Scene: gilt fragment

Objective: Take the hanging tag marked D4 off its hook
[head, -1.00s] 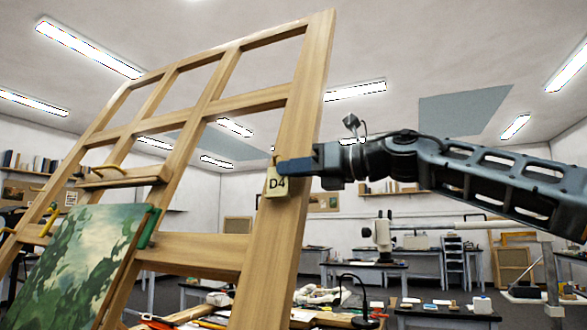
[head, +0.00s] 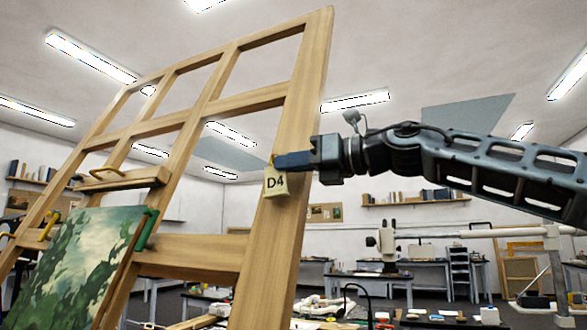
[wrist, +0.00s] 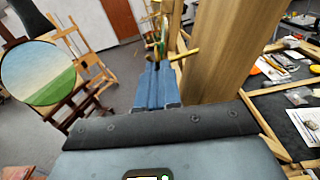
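The pale yellow tag marked D4 (head: 277,184) is at the front of the wooden rack's right post in the head view, hanging slightly tilted. My gripper (head: 279,161) reaches in from the right, its blue fingers across the tag's upper edge. In the wrist view the fingers (wrist: 157,84) lie close together with no clear gap, and they appear shut on the top of the tag. Brass-coloured hook parts (wrist: 160,52) show just beyond the fingertips. The tag's face is hidden in the wrist view, and whether its loop is still around the hook cannot be told.
The wooden rack post (wrist: 215,50) stands right beside the fingers. A ledge (head: 125,178) and a green landscape painting (head: 75,262) are on the rack to the left. Worktables (head: 370,282) stand behind. The space right of the post is open around my arm.

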